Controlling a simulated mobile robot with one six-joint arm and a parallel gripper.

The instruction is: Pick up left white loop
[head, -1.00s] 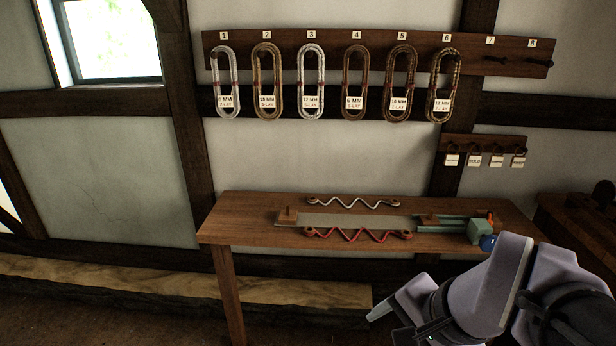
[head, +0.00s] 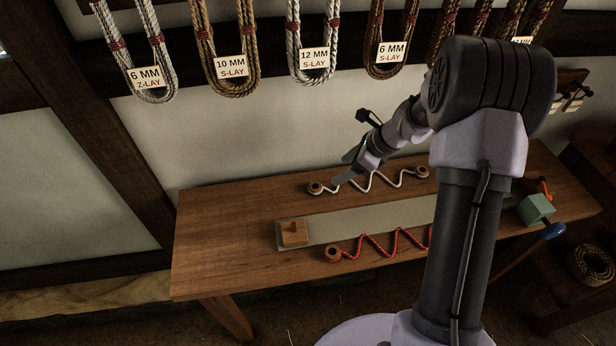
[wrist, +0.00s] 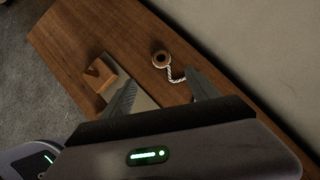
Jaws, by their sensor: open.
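The white rope lies in a zigzag along the back of the bench, with a brown-wrapped ring at each end. Its left loop (head: 315,188) lies flat at the back left of the bench. In the wrist view, the left loop (wrist: 161,59) shows as a brown ring with a short length of white rope (wrist: 176,77) running from it. My gripper (head: 344,169) is open and empty, above the bench and a little right of the left loop. In the wrist view, the loop lies beyond the fingertips (wrist: 163,88), between their lines.
A grey plate (head: 345,223) with a wooden block (head: 293,233) lies along the bench (head: 225,235). A red zigzag rope (head: 375,246) lies in front. A green vise-like block (head: 536,208) stands at the right. Labelled rope coils (head: 313,45) hang on the wall above.

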